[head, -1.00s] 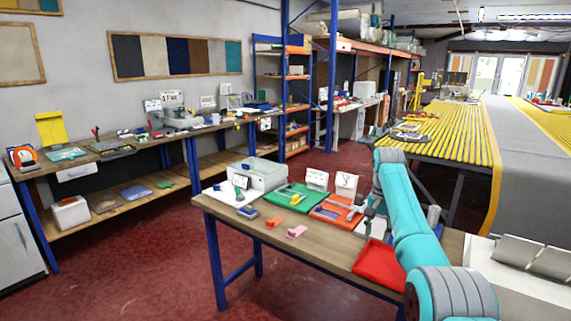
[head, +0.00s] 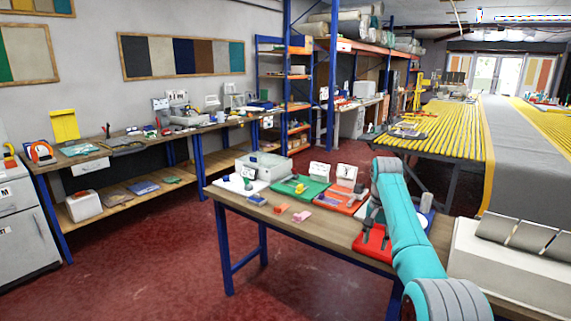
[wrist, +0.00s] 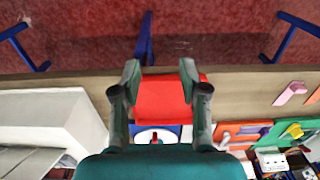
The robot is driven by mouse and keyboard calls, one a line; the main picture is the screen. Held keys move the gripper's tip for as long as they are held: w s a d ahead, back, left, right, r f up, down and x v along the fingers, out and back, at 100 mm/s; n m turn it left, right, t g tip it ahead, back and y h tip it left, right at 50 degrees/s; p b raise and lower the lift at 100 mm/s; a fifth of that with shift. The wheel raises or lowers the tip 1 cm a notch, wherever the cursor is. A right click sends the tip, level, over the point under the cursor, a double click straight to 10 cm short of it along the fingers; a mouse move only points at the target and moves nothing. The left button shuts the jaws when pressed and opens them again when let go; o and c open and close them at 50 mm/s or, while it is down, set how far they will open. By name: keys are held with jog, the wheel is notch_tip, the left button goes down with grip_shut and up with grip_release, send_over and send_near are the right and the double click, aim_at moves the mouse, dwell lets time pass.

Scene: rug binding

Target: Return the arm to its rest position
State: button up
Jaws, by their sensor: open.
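My teal arm (head: 402,222) reaches from the lower right over the wooden table (head: 320,228). My gripper (head: 375,240) points down above the red tray (head: 362,250). In the wrist view my gripper (wrist: 160,72) has its two grey fingers spread apart, with nothing held between them. The red tray (wrist: 160,98) shows below and between them there. I cannot tell from the pictures how high the fingertips are above the tray. A round white thing with a red top (wrist: 154,138) shows just past the tray, partly hidden by my gripper.
On the table are a green mat (head: 300,188), an orange mat (head: 340,201), a clear bin (head: 263,166), an orange piece (head: 281,209) and a pink piece (head: 301,216). A white box-like unit (head: 505,255) stands at the right. Red floor is open to the left.

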jog(key=s+a+f+n+t, duration=0.15)
jog(key=s+f, duration=0.25)
jog(key=f, duration=1.1)
jog(key=s+a+f+t, duration=0.1)
jog(key=s+f+t, duration=0.15)
jog(key=f, duration=1.35)
jog(key=s+a+f+n+t, duration=0.1)
jog(key=s+a+f+t, duration=0.1)
jog(key=s+f, duration=0.7)
jog(key=s+a+f+n+t, duration=0.1)
jog(key=s+f, duration=0.4)
jog(key=s, duration=0.8)
jog(key=s+a+r+n+t, duration=0.1)
jog(key=s+r+t, duration=0.15)
jog(key=s, duration=0.95)
jog(key=s+a+r+n+t, duration=0.1)
jog(key=s+r, duration=0.3)
jog(key=s, duration=0.9)
jog(key=s+r+t, duration=0.1)
jog(key=s+r, duration=0.4)
jog(key=r, duration=0.3)
jog(key=s+r+n+t, duration=0.1)
jog(key=s+r, duration=0.5)
jog(key=r, duration=0.3)
jog(key=s+a+r+t, duration=0.1)
jog(key=s+r+t, duration=0.1)
jog(key=s+r, duration=0.3)
notch_tip(320, 180, up, 3)
jog(key=shift+s+r+n, duration=0.2)
jog(key=shift+s+n, duration=0.15)
